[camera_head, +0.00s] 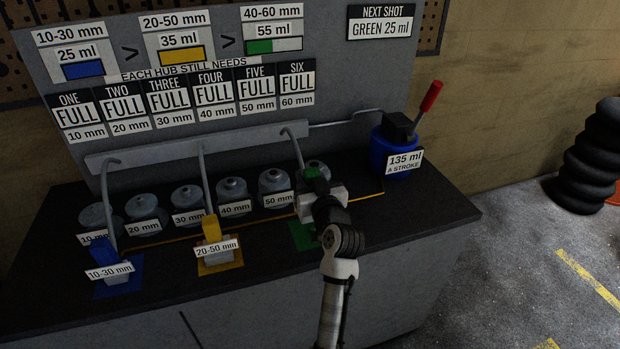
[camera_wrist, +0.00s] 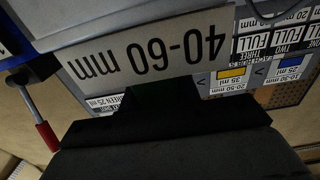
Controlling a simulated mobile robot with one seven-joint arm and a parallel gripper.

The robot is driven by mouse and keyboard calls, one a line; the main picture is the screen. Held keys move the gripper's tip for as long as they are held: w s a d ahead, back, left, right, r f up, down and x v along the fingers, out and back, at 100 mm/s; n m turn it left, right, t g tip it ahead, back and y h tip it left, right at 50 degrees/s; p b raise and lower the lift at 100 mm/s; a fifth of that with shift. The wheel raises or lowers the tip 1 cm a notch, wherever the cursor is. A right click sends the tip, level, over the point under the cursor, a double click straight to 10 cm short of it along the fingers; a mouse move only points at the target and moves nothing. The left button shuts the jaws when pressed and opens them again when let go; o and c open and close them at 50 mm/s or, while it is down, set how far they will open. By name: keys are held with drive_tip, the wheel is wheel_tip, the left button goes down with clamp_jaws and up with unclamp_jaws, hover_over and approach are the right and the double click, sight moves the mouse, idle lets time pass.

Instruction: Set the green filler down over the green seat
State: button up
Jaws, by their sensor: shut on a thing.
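The green filler (camera_head: 312,173) is held by my gripper (camera_head: 322,195) above the bench, near the 50 mm and sixth hubs. Its 40-60 mm label (camera_wrist: 150,58) shows upside down and close up in the wrist view, with its dark green body (camera_wrist: 165,95) below. My gripper is shut on it and hides much of it in the head view. The green seat (camera_head: 302,237) is a flat green patch on the bench, below and slightly left of the filler, partly hidden by my arm. The filler is apart from the seat.
The blue filler (camera_head: 103,257) and yellow filler (camera_head: 212,238) stand on their own patches to the left. A row of grey hubs (camera_head: 232,192) lies behind, under thin bent pipes. A blue pump (camera_head: 388,150) with a red-tipped lever stands at right. A sign reads GREEN 25 ml.

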drive_tip(key=shift+s+r, duration=0.1)
drive_tip(key=shift+r, duration=0.05)
drive_tip(key=shift+f+b, duration=2.45)
drive_tip(key=shift+f, duration=0.05)
drive_tip(key=shift+f+b, duration=1.2)
